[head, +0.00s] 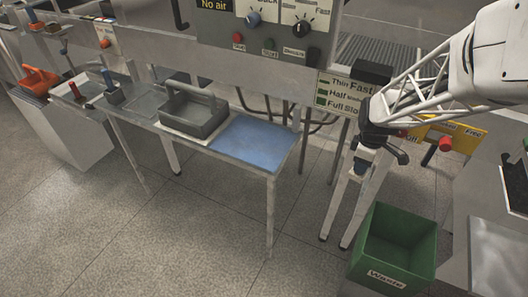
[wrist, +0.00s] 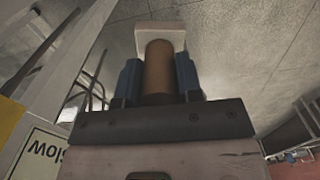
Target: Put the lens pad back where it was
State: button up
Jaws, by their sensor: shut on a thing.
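My gripper (wrist: 158,88) is shut on the lens pad, with one blue finger on each side of its brown handle (wrist: 158,65). The pale pad end (wrist: 160,36) points away from my gripper, over the grey floor in the wrist view. In the head view my gripper (head: 362,168) hangs low at the right, beside the machine's sign and above the green bin.
A green waste bin (head: 393,262) stands below at the right. A yellow panel (head: 460,137) with a red knob (head: 445,144) is close to my gripper. At the left, a side table carries a bare blue mat (head: 250,143) and a grey carrier (head: 190,118).

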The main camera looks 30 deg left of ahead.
jog(key=s+a+n, duration=0.1)
jog(key=s+a, duration=0.4)
jog(key=a, duration=0.7)
jog(key=s+a+n, duration=0.1)
jog(key=s+a, duration=0.5)
jog(key=a, duration=0.5)
jog(key=shift+s+a+n, duration=0.15)
jog(key=shift+a+n, duration=0.25)
jog(key=shift+f, duration=0.1)
jog(key=w+a, duration=0.3)
jog(key=w, duration=0.1)
jog(key=w+a+f, duration=0.1)
jog(key=w+a, duration=0.6)
jog(key=w, duration=0.1)
jog(key=shift+w+a+f, duration=0.1)
jog(key=shift+a+f, duration=0.1)
jog(key=shift+f, duration=0.05)
jog(key=shift+f, duration=0.1)
jog(key=shift+f, duration=1.65)
jog(key=shift+f, duration=0.15)
